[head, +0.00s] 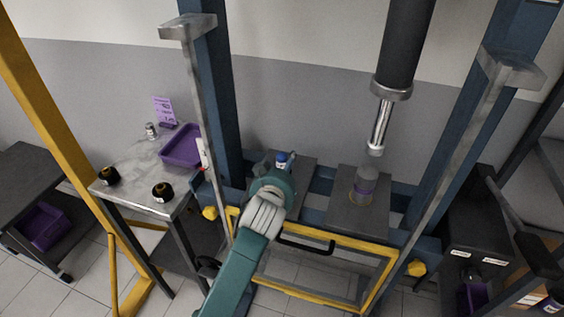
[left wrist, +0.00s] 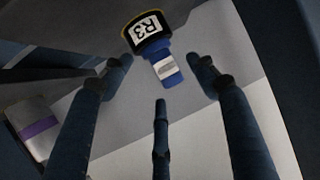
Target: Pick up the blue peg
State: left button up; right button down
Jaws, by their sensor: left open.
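The blue peg (head: 281,157) shows in the head view just beyond my left gripper (head: 285,168), on the left dark block of the press frame. In the left wrist view the peg (left wrist: 165,70) is blue with a pale grey band, and its far end meets a dark, yellow-edged part labelled R3 (left wrist: 150,29). The three fingers of my left gripper (left wrist: 160,76) are spread open around the peg's near end. I see no finger clearly touching it. My left arm hides part of the block in the head view. My right gripper is not in view.
Blue uprights (head: 224,95) and a yellow frame (head: 370,288) surround the space. A side table (head: 150,172) holds black parts and a purple tray (head: 181,148).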

pick_arm(q)
jog(key=shift+x, duration=1)
jog(key=shift+w+f, duration=0.15)
jog(key=shift+w, duration=0.3)
jog(key=c, duration=0.7)
grip_shut()
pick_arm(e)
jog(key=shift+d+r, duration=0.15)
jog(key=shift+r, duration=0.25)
